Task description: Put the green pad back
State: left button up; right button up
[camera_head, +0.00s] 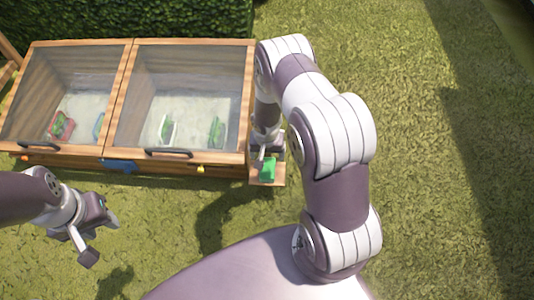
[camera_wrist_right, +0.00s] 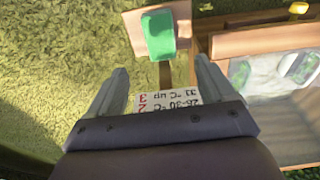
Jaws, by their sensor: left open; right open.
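The green pad (camera_head: 267,168) lies on a small wooden shelf (camera_head: 280,180) at the right front corner of the wooden planter box. In the right wrist view the pad (camera_wrist_right: 159,35) is on the shelf's board (camera_wrist_right: 182,12), beyond the fingertips. My right gripper (camera_wrist_right: 160,72) is open and empty, with the pad ahead of the gap between its fingers. In the head view my right arm hides part of this corner. My left gripper (camera_head: 99,240) is open and empty over the grass at the lower left.
A printed temperature card (camera_wrist_right: 168,101) shows between my right fingers. A blue piece (camera_head: 119,166) and a yellow knob (camera_head: 200,169) sit on the box front. Grass in front is clear.

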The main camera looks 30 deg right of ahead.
notch_tip(320, 180, up, 12)
jog(key=a+n, duration=0.2)
jog(key=s+a+r+n, duration=0.4)
jog(key=s+a+r, duration=0.1)
jog(key=s+r, duration=0.7)
jog(key=shift+s+a+r+y, duration=0.25)
jog(key=shift+r+y, duration=0.15)
jog(key=shift+r, duration=0.1)
